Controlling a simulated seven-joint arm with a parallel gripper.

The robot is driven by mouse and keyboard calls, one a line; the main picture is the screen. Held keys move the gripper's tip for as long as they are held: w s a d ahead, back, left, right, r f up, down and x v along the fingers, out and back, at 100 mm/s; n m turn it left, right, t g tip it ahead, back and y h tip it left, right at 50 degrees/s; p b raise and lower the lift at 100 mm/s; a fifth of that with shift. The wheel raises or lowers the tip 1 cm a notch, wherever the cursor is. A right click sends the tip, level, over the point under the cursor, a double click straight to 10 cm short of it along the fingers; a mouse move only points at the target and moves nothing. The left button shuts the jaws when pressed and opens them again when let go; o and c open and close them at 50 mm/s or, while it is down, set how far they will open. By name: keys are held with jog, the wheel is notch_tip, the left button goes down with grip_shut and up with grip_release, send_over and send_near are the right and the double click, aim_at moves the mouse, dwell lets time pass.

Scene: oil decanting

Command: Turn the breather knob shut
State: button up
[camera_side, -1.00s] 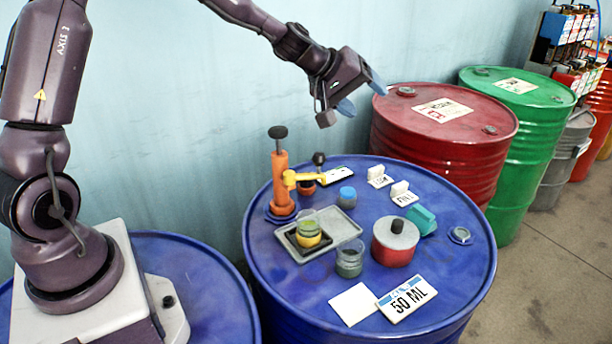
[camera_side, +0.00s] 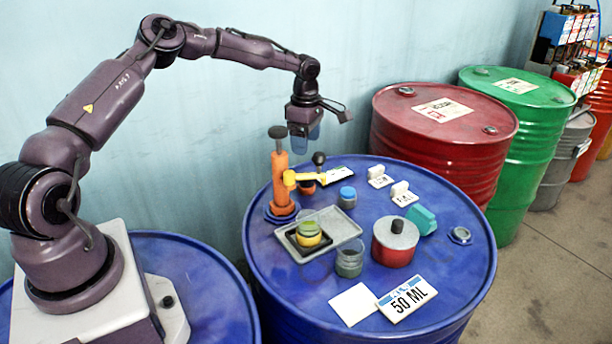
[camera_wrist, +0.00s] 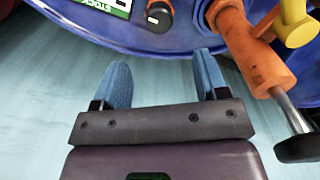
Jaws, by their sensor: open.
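A small dark knob (camera_side: 307,187) with a red-orange base sits on the blue drum top (camera_side: 455,265), behind the yellow spout. It seems to be the breather knob, partly hidden by the spout in the side view. In the wrist view the knob (camera_wrist: 160,13) shows at the top edge, beyond the fingertips and roughly between their lines. My gripper (camera_side: 306,133) is open and empty, its blue fingers hanging above and behind the orange pump. In the wrist view my gripper (camera_wrist: 158,58) has its fingers well apart, touching nothing I can see.
The orange pump (camera_side: 281,185), with a black plunger top (camera_side: 278,132), stands close beside the knob. A black ball handle (camera_side: 319,158) rises from its spout. A white label (camera_side: 339,174) lies right of the knob. A tray (camera_side: 345,228), jars and a red can (camera_side: 393,256) stand nearer the camera.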

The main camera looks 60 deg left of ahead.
notch_tip(320, 180, down, 11)
jog(key=shift+r, duration=0.15)
jog(key=c, duration=0.9)
